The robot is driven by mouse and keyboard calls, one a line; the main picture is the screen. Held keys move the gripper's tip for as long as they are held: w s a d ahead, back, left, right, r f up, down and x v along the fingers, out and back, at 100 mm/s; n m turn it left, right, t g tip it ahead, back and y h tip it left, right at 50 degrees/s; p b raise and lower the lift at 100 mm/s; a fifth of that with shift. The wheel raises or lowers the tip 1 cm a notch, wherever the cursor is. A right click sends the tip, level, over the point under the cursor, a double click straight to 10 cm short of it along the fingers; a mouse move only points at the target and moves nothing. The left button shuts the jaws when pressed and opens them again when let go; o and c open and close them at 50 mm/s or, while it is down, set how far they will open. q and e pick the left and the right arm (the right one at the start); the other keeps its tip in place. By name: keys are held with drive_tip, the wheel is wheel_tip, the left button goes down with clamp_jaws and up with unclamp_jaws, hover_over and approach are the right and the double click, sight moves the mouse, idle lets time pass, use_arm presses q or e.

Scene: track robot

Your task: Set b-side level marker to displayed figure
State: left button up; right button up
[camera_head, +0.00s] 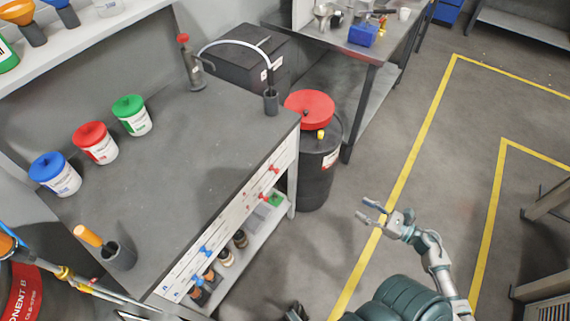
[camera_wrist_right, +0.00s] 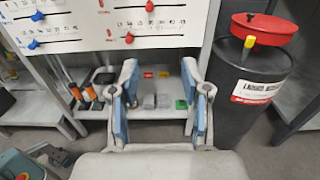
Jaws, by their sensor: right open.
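A white scale panel (camera_head: 240,215) runs along the workbench's front edge, with blue markers (camera_head: 204,251) at its near end and red markers (camera_head: 263,195) at its far end. In the right wrist view, blue markers (camera_wrist_right: 34,44) sit on scales at left and red markers (camera_wrist_right: 129,38) on scales further right. The figures are too small to read surely; I cannot tell which marker is b-side. My right gripper (camera_head: 371,212) is open and empty, apart from the panel; its fingers (camera_wrist_right: 160,100) show below the panel. What seems my left gripper (camera_head: 295,312) barely shows at the bottom edge.
A black drum with a red lid (camera_head: 310,105) stands at the bench's far end. Blue, red and green-lidded tubs (camera_head: 96,143) stand on the workbench (camera_head: 190,165). A lower shelf (camera_head: 245,250) holds small bottles. Open floor lies right of the bench.

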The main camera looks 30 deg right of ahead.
sight(278, 171)
drive_tip(key=w+a+m+h+p, duration=0.1)
drive_tip(key=w+a+m, duration=0.1)
drive_tip(key=w+a, duration=0.1)
drive_tip(key=w+a+m+p, duration=0.1)
drive_tip(key=w+a+m, duration=0.1)
drive_tip(key=w+a, duration=0.2)
drive_tip(key=w+a+m+h+p, duration=0.1)
drive_tip(key=w+a+m, duration=0.1)
drive_tip(key=w+a, duration=0.2)
drive_tip(key=shift+w+a+r+t+h, duration=0.1)
drive_tip(key=shift+w+r+t+h, duration=0.1)
drive_tip(key=shift+w+t+h, duration=0.3)
drive_tip(key=shift+c, duration=0.2)
drive_tip(key=x, duration=1.6)
drive_tip(key=shift+w+a+f+p, duration=0.1)
drive_tip(key=shift+w+f+p, duration=0.1)
drive_tip(key=shift+w+p, duration=0.2)
use_arm(q)
drive_tip(key=s+f+g, duration=0.1)
drive_tip(key=f, duration=0.1)
drive_tip(key=s+a+f+g, duration=0.1)
drive_tip(key=s, duration=0.1)
drive_tip(key=shift+s+a+f+g+y, duration=0.2)
drive_tip(key=shift+f+g+y, duration=0.1)
drive_tip(key=shift+f+g, duration=0.1)
drive_tip(key=shift+d, duration=0.1)
use_arm(e)
clamp_jaws()
